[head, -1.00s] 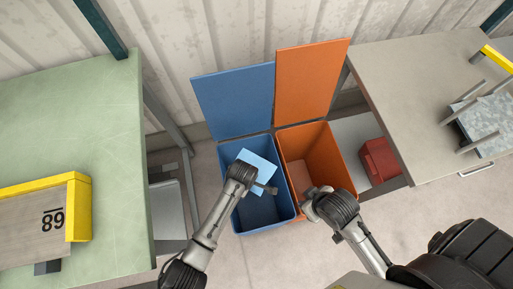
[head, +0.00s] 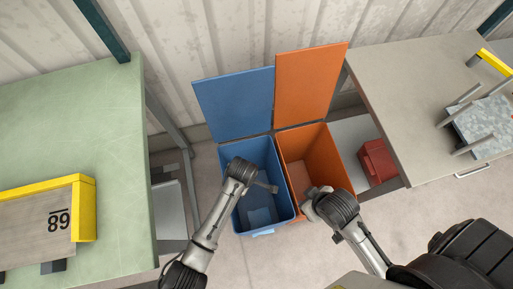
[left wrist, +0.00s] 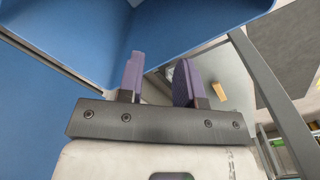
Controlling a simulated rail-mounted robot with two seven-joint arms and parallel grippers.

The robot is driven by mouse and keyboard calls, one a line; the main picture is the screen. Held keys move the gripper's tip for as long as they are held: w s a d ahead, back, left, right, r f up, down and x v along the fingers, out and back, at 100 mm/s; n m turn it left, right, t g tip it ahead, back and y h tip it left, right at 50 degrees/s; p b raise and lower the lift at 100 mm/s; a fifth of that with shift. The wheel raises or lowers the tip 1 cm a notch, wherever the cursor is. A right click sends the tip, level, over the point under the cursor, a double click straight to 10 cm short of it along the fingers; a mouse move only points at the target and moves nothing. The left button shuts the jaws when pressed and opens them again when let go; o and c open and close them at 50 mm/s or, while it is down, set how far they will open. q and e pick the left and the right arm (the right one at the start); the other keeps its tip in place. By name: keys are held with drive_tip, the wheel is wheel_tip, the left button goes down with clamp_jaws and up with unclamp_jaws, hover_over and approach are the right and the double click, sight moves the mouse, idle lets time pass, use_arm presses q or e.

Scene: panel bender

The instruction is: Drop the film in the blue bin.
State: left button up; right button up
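The blue bin (head: 228,153) stands on the floor with its lid raised against the wall. A pale square sheet, which looks like the film (head: 260,216), lies low inside it, apart from my gripper. My left gripper (head: 268,187) is over the blue bin's opening. In the left wrist view my left gripper (left wrist: 158,78) has its two purple fingers apart with nothing between them. My right gripper (head: 312,204) is by the near part of the orange bin; its fingers are too unclear to tell whether they are open.
The orange bin (head: 335,150) stands open right beside the blue one, its lid also raised. A green table (head: 85,125) is at left with a yellow-edged panel numbered 89 (head: 45,215). A grey table (head: 410,95) is at right, with a red box (head: 378,160) below it.

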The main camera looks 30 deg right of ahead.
use_arm(q)
wheel_tip(320, 180, up, 10)
drive_tip(key=p, duration=0.3)
drive_tip(key=shift+f, duration=0.1)
idle(0.6)
